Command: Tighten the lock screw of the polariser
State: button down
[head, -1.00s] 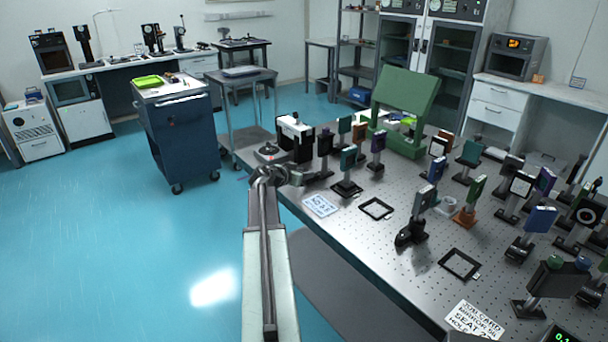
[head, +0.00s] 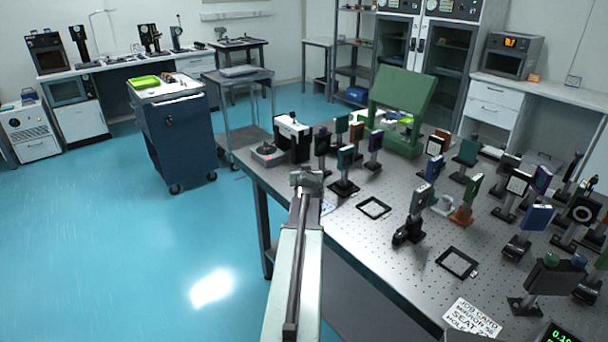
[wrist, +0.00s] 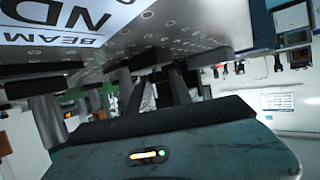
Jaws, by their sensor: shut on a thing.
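My gripper (head: 307,180) is over the near left edge of the optical table (head: 385,235), seen from behind in the head view. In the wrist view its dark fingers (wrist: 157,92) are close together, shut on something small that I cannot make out. The mounted optic with a teal face (head: 346,158) stands just beyond and right of my gripper, and a dark purple one (head: 322,143) stands behind. I cannot tell which mount is the polariser, and no lock screw can be made out.
A printed card (wrist: 60,20) lies on the table near my gripper. A white-and-black device (head: 292,138) and a green stand (head: 400,105) are at the back.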

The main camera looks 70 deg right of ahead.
jog(key=shift+t, duration=0.3)
jog(key=c, duration=1.1)
grip_release()
jog(key=shift+w, duration=0.1)
jog(key=shift+c, duration=0.2)
jog(key=p+v, duration=0.3)
jog(key=v, duration=0.5)
jog(key=shift+r, duration=0.1)
jog(key=shift+d, duration=0.15)
